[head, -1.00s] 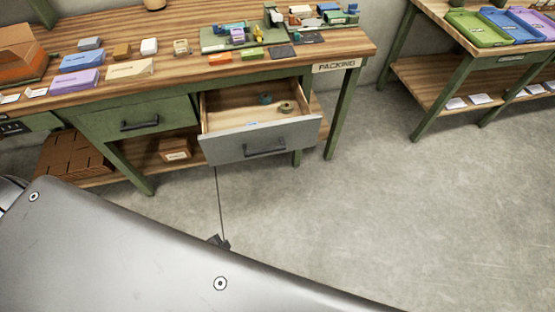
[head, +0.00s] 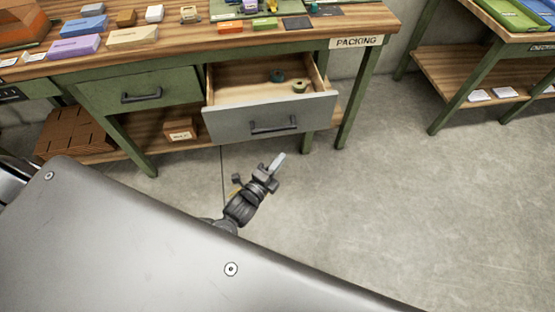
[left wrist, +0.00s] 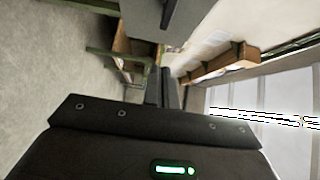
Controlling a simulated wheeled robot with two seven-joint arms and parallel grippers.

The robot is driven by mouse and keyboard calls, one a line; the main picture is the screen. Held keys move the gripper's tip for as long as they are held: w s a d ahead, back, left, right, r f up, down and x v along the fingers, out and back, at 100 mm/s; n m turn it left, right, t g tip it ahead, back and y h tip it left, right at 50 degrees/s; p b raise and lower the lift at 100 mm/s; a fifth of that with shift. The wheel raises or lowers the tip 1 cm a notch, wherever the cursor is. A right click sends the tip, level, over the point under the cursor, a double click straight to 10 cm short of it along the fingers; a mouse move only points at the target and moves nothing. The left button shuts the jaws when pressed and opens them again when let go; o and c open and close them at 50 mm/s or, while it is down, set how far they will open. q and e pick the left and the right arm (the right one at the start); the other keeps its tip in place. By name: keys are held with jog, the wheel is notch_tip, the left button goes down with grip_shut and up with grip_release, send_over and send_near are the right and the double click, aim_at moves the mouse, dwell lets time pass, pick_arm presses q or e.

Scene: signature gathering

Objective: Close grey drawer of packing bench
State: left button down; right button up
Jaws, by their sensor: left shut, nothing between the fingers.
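The grey drawer (head: 230,122) of the packing bench (head: 358,58) stands pulled out, with a dark bar handle (head: 273,124) on its front. A teal roll (head: 277,76) and an olive roll (head: 299,86) lie inside it. My left gripper (head: 279,160) is shut and empty, in front of and below the drawer front in the head view, apart from it. In the left wrist view, the grey drawer front (left wrist: 143,20) shows at the top, beyond the dark fingers (left wrist: 160,86). My right gripper is not in view.
A green drawer (head: 170,92) left of the grey one is shut. Boxes lie on the benchtop, and brown cartons (head: 75,132) sit on the lower shelf. Another bench (head: 500,62) stands at the right. The concrete floor (head: 400,200) between is clear.

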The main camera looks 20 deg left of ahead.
pick_arm(q)
jog(key=a+x, duration=0.2)
jog(key=x, duration=0.8)
jog(key=shift+w+a, duration=0.2)
jog(key=shift+a, duration=0.2)
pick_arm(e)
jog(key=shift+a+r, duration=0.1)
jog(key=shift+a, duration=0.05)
pick_arm(q)
jog(key=shift+w, duration=0.1)
